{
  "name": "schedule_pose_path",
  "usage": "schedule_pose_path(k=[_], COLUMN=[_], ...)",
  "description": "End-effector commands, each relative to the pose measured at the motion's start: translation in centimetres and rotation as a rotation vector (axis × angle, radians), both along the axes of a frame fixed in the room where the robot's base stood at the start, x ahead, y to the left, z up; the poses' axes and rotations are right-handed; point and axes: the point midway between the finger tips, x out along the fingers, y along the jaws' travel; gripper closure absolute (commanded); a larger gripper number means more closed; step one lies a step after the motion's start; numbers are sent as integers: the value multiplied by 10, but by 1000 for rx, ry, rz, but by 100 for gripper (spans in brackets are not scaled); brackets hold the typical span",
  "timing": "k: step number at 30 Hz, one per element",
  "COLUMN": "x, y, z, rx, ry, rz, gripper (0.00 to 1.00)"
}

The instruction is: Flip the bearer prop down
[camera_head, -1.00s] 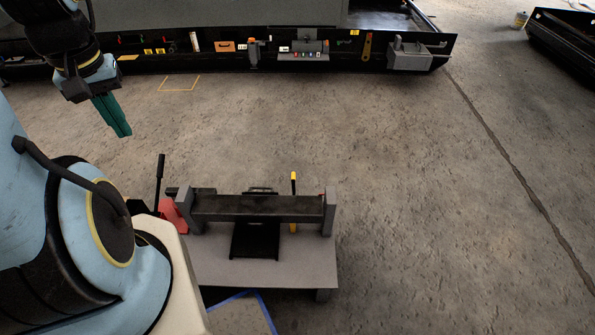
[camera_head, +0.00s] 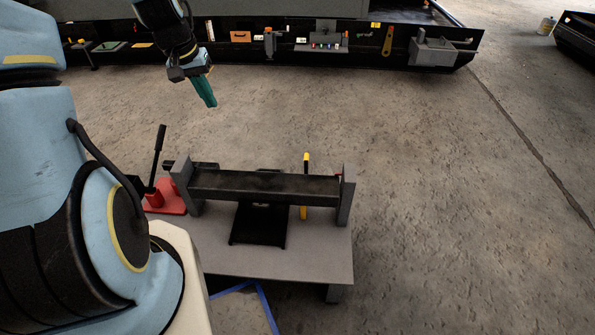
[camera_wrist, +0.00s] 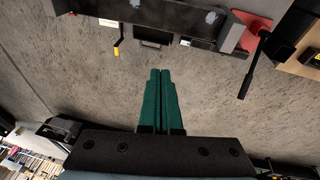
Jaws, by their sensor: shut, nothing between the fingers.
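The upright yellow-and-black bar (camera_head: 305,180), which may be the bearer prop, stands behind the right part of the dark crossbeam (camera_head: 265,186). The beam hides part of it. In the wrist view a yellow-ended lever (camera_wrist: 117,48) shows at the upper left, apart from my fingers. My gripper (camera_head: 210,104) has green fingers and is shut and empty. It hangs in the air beyond the fixture and to the left of the yellow bar. In the wrist view its closed fingertips (camera_wrist: 160,71) point towards the fixture over bare floor.
The crossbeam sits between grey end posts on a grey bench (camera_head: 310,256). A red base with a black lever (camera_head: 158,160) stands at its left end, and a black plate (camera_head: 259,225) lies in front. A dark tool-lined enclosure (camera_head: 350,50) runs along the back. Floor between is clear.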

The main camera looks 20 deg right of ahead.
Motion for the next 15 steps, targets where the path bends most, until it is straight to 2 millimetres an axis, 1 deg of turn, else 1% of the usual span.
schedule_pose_path(k=[1,2,3,5,6,8,9,12,15], x=[11,16,24,36,43,53,59,72,82], y=[-17,-27,-41,-62,-75,-96,-108,-137,-159], z=[-46,-61,-80,-108,-128,-156,-173,-211,-238], rx=[-25,-41,-63,-98,-122,-159,-183,-240,-286], ry=[2,1,-2,-7,-10,-14,-17,-24,-32], rz=[-25,-40,-60,-86,-103,-125,-137,-161,-175], gripper=[100,100,100,100,100,100,100,100,100])
